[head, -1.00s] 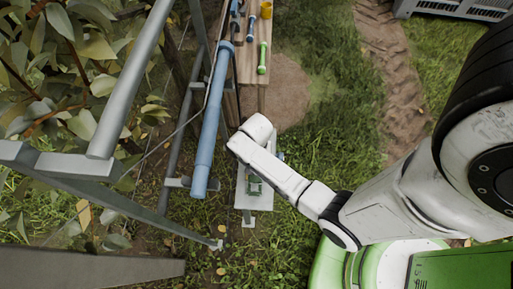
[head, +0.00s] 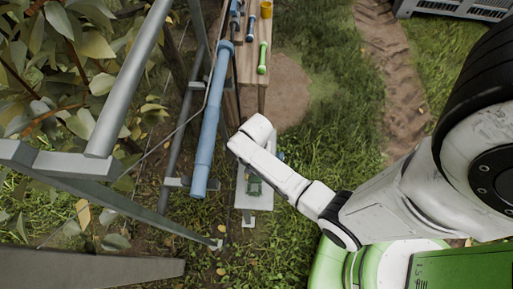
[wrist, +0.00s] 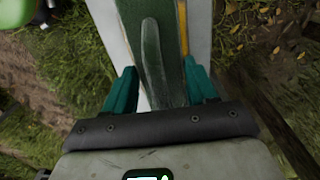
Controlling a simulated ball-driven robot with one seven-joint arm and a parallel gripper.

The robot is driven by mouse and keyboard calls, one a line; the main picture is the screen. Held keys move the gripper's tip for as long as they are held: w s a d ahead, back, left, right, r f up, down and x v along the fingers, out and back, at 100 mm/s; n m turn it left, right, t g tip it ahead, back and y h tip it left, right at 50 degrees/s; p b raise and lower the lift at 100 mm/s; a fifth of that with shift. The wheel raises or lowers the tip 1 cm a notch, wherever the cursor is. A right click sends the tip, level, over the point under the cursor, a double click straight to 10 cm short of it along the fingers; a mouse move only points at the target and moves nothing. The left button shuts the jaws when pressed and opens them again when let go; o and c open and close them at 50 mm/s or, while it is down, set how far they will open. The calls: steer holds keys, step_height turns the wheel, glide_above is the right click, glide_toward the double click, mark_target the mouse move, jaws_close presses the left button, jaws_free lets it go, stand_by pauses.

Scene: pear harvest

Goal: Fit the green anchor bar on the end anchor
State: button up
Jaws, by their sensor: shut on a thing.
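A dark green piece (wrist: 130,20) with a raised grey-green rib (wrist: 153,55) along it fills the space between my fingers in the wrist view. I take it for the green anchor bar, but its ends are out of view. My gripper (wrist: 163,72), with teal fingers, is shut on it, one finger on each side. A white plank (wrist: 107,25) lies beneath. In the head view my arm hides the gripper, and a small green piece (head: 254,187) shows on the white plank (head: 262,202). I cannot tell which part is the end anchor.
A wooden bench (head: 247,75) at the top holds tools, a bright green bar (head: 262,57) and a yellow cup (head: 266,9). A blue tube (head: 209,125) and grey metal frame (head: 130,75) stand left of my arm. Grass to the right is open.

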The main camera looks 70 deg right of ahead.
steer(key=shift+f+b, duration=0.6)
steer(key=shift+f, duration=0.3)
stand_by(0.7)
steer(key=o, duration=1.2)
steer(key=shift+r, duration=0.1)
step_height(320, 180, up, 11)
steer(key=shift+f+p, duration=0.2)
steer(key=shift+p, duration=0.85)
steer(key=s+a+r+n, duration=0.2)
steer(key=a+r+n, duration=0.1)
steer(key=n, duration=0.1)
steer(key=s+a+r+n, duration=0.3)
steer(key=r+n, duration=0.1)
steer(key=n, duration=0.1)
steer(key=s+a+r+n+t, duration=0.1)
steer(key=s+a+r+n, duration=0.1)
steer(key=a+r+n, duration=0.1)
steer(key=shift+s+a+r+n, duration=0.2)
steer(key=shift+r+n, duration=0.3)
steer(key=shift+n, duration=0.4)
